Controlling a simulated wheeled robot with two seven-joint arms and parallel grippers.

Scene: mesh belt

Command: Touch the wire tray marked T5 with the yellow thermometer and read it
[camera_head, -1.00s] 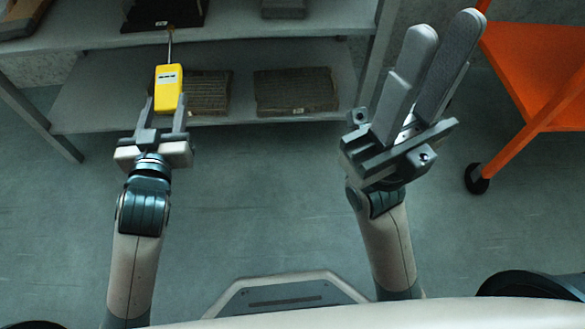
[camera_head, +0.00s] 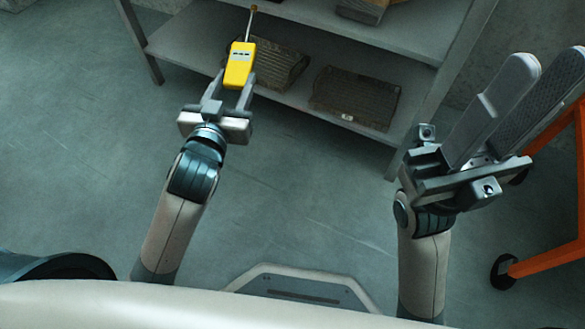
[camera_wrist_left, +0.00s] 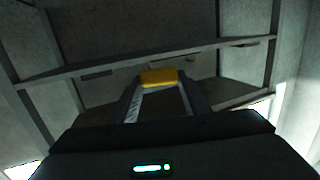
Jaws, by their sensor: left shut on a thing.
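My left gripper (camera_head: 237,82) is shut on the yellow thermometer (camera_head: 239,65), whose thin probe points away from me, up to a small tip at the top edge. The thermometer also shows as a yellow block between the fingers in the left wrist view (camera_wrist_left: 159,77). Two dark mesh trays lie on the lower shelf: the left tray (camera_head: 284,66), partly behind the thermometer, and the right tray (camera_head: 356,97), with a small white label on its front. I cannot read any marking, so I cannot tell which is T5. My right gripper (camera_head: 520,110) is empty, its fingers apart.
The grey metal shelf rack (camera_head: 400,52) stands ahead, with its near post right of the trays. An item (camera_head: 362,10) sits on its upper board. An orange wheeled cart (camera_head: 550,262) stands at the right, close to my right arm. The floor before the rack is clear.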

